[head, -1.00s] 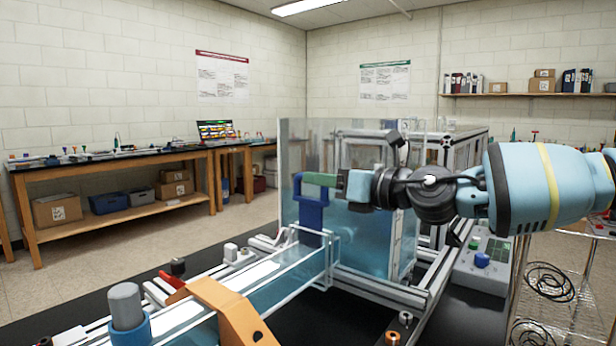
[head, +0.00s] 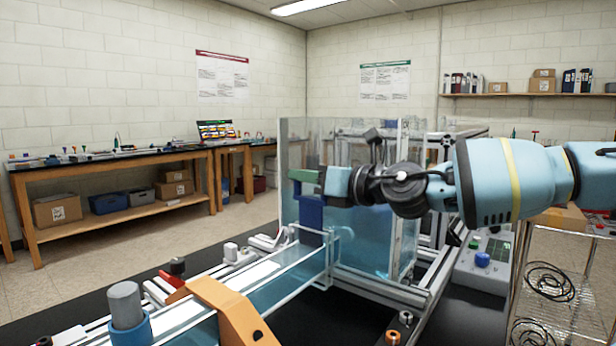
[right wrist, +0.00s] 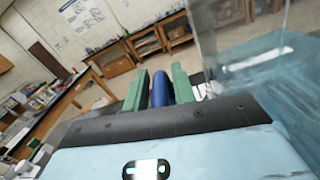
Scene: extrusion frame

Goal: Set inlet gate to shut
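The blue inlet gate (head: 310,214) stands upright between the clear water tank (head: 362,235) and the clear channel (head: 285,278). Its lower edge is hard to make out through the clear walls. My right gripper (head: 306,175) reaches in from the right at the top of the gate, its green fingers covering part of the handle. In the right wrist view the blue handle (right wrist: 160,90) is between the two green fingers (right wrist: 160,84), with narrow gaps at its sides, so the fingers look open around it. My left gripper is not in view.
An orange bracket (head: 235,313) spans the channel in front. A grey cylinder in a blue collar (head: 128,308) stands at the front left. A control box (head: 484,262) with a blue knob sits right of the frame, under my right arm. A wire rack (head: 560,275) stands further right.

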